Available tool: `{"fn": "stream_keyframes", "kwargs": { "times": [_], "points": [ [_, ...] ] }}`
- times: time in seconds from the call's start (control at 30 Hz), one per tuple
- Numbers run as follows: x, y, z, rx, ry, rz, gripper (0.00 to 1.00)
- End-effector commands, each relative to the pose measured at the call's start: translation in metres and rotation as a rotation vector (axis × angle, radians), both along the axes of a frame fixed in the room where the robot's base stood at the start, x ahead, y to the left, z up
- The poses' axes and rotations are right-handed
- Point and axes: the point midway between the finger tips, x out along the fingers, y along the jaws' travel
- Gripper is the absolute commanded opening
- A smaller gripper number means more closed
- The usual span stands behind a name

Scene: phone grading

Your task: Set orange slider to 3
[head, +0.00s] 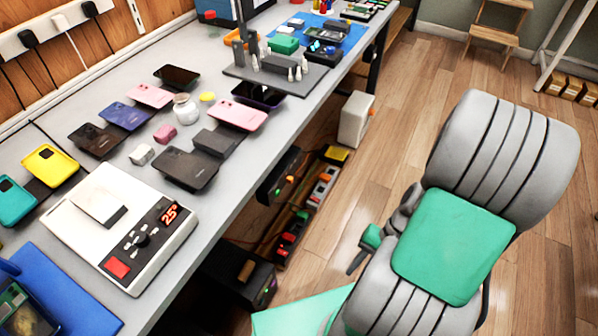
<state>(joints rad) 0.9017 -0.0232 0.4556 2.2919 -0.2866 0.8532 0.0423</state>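I cannot make out for sure an orange slider or a scale with a 3 on it. A white device (122,228) on the near part of the bench has a dark panel with small controls and a red display (170,214) that seems to read 25. A red square button (117,267) sits at the panel's near end. Under the bench, a power strip (321,187) shows small orange-red parts, too small to read. A black box (279,177) beside it has small orange and green spots.
A blue mat (62,297) is at the near left.

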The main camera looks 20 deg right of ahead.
Motion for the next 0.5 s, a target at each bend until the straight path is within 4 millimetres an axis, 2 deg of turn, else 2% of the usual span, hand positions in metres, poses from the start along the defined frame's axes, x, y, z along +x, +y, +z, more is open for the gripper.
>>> {"fn": "stream_keyframes", "kwargs": {
  "times": [0.07,0.17,0.27,0.37,0.5],
  "points": [
    [0.014,0.012,-0.006,0.101,-0.039,-0.116,0.35],
    [0.046,0.027,-0.011,0.201,-0.094,-0.268,0.35],
    [0.086,0.041,-0.007,0.299,-0.134,-0.423,0.35],
    [0.128,0.044,0.014,0.39,-0.162,-0.588,0.35],
    [0.183,0.038,0.062,0.558,-0.15,-0.857,0.35]
  ]
}}
